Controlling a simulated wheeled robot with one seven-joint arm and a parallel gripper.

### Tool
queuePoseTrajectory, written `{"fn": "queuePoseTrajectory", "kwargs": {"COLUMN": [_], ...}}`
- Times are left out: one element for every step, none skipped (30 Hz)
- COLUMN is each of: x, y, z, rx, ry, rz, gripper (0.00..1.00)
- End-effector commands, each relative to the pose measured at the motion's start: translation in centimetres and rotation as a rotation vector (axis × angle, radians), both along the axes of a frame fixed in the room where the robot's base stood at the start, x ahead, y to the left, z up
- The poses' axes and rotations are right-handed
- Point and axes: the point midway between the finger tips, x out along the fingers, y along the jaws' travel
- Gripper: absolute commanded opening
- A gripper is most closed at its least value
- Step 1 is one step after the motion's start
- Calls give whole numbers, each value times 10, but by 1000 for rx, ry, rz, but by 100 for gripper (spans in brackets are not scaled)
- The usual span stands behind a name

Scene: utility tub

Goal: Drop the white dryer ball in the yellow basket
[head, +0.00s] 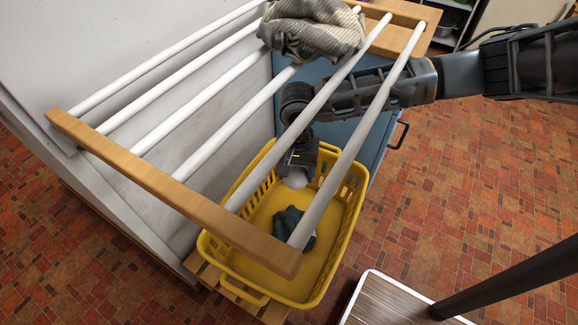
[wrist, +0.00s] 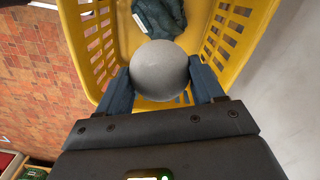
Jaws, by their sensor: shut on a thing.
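The white dryer ball (wrist: 159,69) shows large between the fingers of my gripper (wrist: 158,80) in the wrist view. My gripper is shut on it. In the head view the ball (head: 295,179) is partly hidden under my gripper (head: 300,168). The yellow basket (head: 338,243) stands below the drying rack. My gripper holds the ball over the far part of the basket's opening. The basket (wrist: 84,50) also surrounds the ball in the wrist view. How high the ball is above the basket floor is hard to tell.
A dark green cloth (head: 294,228) lies in the basket. A rack of white bars with a wooden rail (head: 170,190) hangs above it, with a grey cloth (head: 312,28) on top. A blue cabinet (head: 340,138) stands behind. A white wall (head: 100,190) is at the left.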

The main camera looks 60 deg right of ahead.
Motion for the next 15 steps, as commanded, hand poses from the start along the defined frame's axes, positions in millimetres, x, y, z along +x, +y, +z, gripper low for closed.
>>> {"fn": "queuePoseTrajectory", "kwargs": {"x": [0,0,0,0,0,0,0,0,0,0,0,0,0,0,0], "y": [0,0,0,0,0,0,0,0,0,0,0,0,0,0,0], "z": [0,-1,-2,-3,-5,-7,-9,-12,-16,-19,-22,-27,-30,-34,-39], "rx": [0,0,0,0,0,0,0,0,0,0,1,0,0,0,1], "ry": [-1,-1,-1,-1,-1,-1,-1,-1,-1,-1,-2,-1,-1,-1,0], "rz": [0,0,0,0,0,0,0,0,0,0,-1,-1,-2,-2,-2], "gripper": [0,0,0,0,0,0,0,0,0,0,0,0,0,0,0]}}
